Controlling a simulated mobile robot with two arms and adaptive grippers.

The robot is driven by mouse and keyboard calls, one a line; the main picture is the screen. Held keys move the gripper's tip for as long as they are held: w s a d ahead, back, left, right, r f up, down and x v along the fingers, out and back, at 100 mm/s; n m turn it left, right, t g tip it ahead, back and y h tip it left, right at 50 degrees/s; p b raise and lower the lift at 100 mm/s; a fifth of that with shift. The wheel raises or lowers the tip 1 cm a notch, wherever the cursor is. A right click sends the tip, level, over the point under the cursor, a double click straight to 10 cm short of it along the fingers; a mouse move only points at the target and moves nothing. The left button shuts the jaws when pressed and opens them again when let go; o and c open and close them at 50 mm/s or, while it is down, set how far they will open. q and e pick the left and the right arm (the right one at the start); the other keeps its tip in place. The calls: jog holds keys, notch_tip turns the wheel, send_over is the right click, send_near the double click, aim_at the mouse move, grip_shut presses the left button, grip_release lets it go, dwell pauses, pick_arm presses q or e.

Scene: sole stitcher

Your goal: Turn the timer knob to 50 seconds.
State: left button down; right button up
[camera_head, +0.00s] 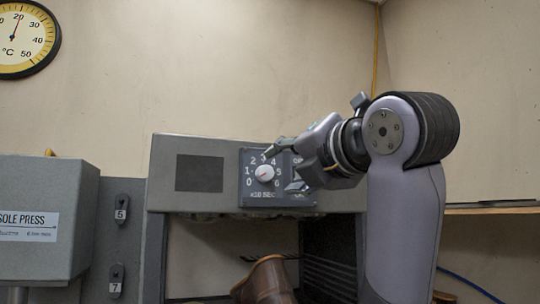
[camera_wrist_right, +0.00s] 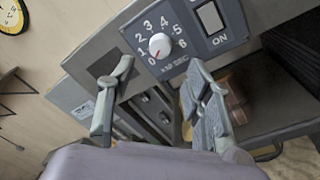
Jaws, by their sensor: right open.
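The timer knob (camera_head: 265,173) is a round white dial on a dark panel (camera_head: 250,200) marked 0 to 6, with "x10 SEC" below. It also shows in the right wrist view (camera_wrist_right: 160,45), where its small red mark points between 0 and 1. My right gripper (camera_head: 288,167) is open in front of the panel's right part, just right of the knob, with nothing between its fingers. In the right wrist view its two fingers (camera_wrist_right: 158,75) spread below the knob and do not touch it. My left gripper is not in view.
An ON switch (camera_wrist_right: 210,18) sits right of the dial, partly hidden by my gripper in the head view. Below the machine housing (camera_head: 175,200) is a brown boot (camera_head: 267,280). A grey sole press (camera_head: 40,215) and tags 5 and 7 are at the left.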

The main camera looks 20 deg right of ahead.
aim_at(267, 173)
jog(key=w, duration=0.1)
jog(key=w+p, duration=0.1)
jog(key=w, duration=0.1)
jog(key=shift+w+a+r+p, duration=0.1)
jog(key=shift+r+p, duration=0.1)
jog(key=shift+p, duration=0.1)
jog(key=w, duration=0.1)
jog(key=w+p, duration=0.1)
jog(key=w, duration=0.1)
jog(key=shift+w+a+f, duration=0.15)
jog(key=shift+w+a, duration=0.05)
jog(key=shift+a, duration=0.15)
jog(key=shift+d, duration=0.1)
jog(key=shift+c, duration=1.7)
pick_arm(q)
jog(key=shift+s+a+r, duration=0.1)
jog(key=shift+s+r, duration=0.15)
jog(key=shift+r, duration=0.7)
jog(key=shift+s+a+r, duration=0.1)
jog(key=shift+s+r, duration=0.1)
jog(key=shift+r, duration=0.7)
pick_arm(e)
grip_shut()
